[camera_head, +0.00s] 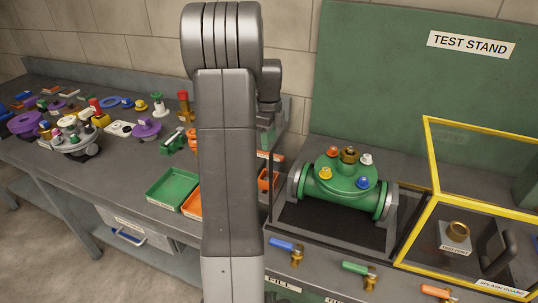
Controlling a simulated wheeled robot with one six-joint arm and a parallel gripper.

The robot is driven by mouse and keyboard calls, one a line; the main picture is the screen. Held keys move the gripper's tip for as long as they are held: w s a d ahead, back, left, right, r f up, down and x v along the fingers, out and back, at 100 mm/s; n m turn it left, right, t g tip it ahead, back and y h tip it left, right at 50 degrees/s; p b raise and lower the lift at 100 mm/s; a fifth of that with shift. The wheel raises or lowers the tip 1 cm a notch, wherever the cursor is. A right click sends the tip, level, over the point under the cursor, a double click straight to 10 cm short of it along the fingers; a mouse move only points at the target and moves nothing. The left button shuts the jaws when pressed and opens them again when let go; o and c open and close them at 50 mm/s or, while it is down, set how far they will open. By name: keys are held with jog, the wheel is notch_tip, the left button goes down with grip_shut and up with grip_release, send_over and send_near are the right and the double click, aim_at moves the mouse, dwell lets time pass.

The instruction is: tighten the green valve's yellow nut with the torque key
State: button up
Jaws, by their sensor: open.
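The green valve (340,194) lies on its side in a dark cradle on the bench, right of centre. Its round top flange carries a brass stem (348,155) and coloured nuts. The yellow nut (325,173) is at the flange's front left; the others are orange-red, white and blue. I cannot pick out the torque key for certain. I see nothing held.
The yellow-framed clear splash guard (430,170) stands at right, with a dark handle (495,250). Blue, green and orange levered taps line the front edge. A green tray (173,189) and an orange tray (192,206) sit left of my arm. Clutter fills the left bench.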

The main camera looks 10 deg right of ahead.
aim_at(269, 153)
notch_tip(269, 153, down, 10)
jog(key=shift+r+p, duration=0.1)
jog(key=shift+p, duration=0.55)
grip_shut()
jog(key=shift+r+p, duration=0.35)
jog(key=shift+r, duration=0.35)
jog(key=shift+r+p, duration=1.8)
jog(key=shift+r, duration=1.1)
jog(key=shift+f, duration=0.1)
